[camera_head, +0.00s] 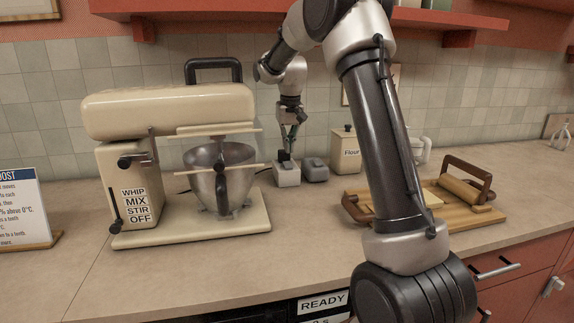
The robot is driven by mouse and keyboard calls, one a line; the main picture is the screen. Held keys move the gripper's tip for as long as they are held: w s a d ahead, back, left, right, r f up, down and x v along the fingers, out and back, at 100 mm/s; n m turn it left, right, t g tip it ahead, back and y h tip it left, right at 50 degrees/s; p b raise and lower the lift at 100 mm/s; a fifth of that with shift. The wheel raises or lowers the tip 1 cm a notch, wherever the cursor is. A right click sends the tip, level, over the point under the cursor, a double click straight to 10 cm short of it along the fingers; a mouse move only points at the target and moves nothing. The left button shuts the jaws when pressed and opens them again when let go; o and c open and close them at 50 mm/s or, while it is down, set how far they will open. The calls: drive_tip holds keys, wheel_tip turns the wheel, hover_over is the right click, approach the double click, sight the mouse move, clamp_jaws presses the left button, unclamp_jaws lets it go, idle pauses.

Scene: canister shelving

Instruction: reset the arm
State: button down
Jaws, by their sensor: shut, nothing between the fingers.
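My arm rises from the lower right, bends at the top of the view and hangs down beside the mixer. My gripper (288,153) points down and is shut and empty. It shows just above a small pale block (287,175) on the counter. I cannot tell whether the fingertips touch that block or are only in front of or behind it.
A cream stand mixer (150,112) with a metal bowl (205,160) stands left of the gripper. A wooden board (485,217) with a rolling pin (462,190) lies farther right. A red shelf (440,16) hangs above. The front-left counter (200,280) is clear.

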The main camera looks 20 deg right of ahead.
drive_tip(key=shift+r, duration=0.8)
drive_tip(key=s+a+r+n+t, duration=0.1)
drive_tip(key=s, duration=1.9)
drive_tip(key=s+a+r+n+t, duration=0.1)
drive_tip(key=s+r, duration=0.1)
drive_tip(key=s, duration=1.8)
drive_tip(key=shift+a, duration=0.3)
